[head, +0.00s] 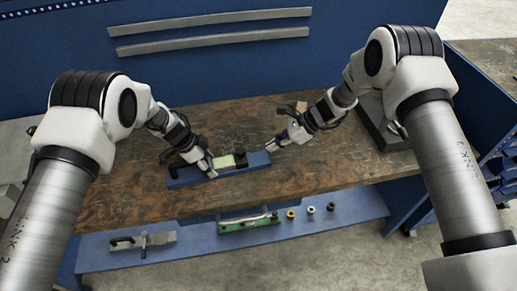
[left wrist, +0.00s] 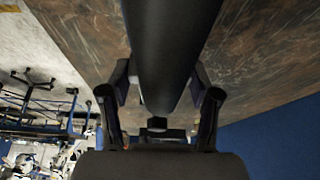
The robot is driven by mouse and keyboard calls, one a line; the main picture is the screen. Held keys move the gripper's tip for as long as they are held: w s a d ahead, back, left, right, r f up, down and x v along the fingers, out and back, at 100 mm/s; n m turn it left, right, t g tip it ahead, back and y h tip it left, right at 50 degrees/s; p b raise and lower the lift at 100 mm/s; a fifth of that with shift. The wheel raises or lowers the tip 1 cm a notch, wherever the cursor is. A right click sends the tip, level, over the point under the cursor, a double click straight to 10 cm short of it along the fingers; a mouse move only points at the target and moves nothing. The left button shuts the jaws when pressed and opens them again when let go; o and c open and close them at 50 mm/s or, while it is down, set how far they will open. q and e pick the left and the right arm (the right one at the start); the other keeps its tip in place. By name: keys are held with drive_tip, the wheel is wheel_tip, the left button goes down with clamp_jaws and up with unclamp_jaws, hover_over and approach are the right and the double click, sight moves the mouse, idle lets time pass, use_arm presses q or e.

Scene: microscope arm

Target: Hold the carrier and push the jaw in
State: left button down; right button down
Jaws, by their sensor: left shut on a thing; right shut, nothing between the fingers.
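A long blue block assembly, which I take to be the carrier (head: 185,178), lies on the brown workbench in the head view. A pale green block (head: 224,162) sits at its middle, with a small dark knob (head: 240,159) beside it and a blue end part (head: 258,160) at the right. I cannot tell which part is the jaw. My left gripper (head: 210,172) is shut at the carrier, just left of the green block, hiding part of it. My right gripper (head: 274,146) is shut and empty, just above and right of the blue end part. A dark rounded shape (left wrist: 170,50) fills the left wrist view's middle.
A dark grey box (head: 378,125) stands on the bench at the right. A small brown block (head: 301,106) lies behind my right gripper. A lower blue shelf (head: 190,242) holds a green-based clamp (head: 248,223), a grey tool (head: 142,240) and several small round parts. The bench's front left is clear.

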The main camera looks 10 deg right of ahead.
use_arm(q)
drive_tip(key=shift+r, duration=0.1)
use_arm(e)
drive_tip(key=v, duration=0.7)
drive_tip(key=shift+s, duration=0.1)
use_arm(q)
drive_tip(key=shift+c, duration=1.2)
unclamp_jaws()
drive_tip(key=shift+o, duration=0.3)
drive_tip(key=shift+s, duration=0.15)
use_arm(e)
drive_tip(key=shift+s+r, duration=0.1)
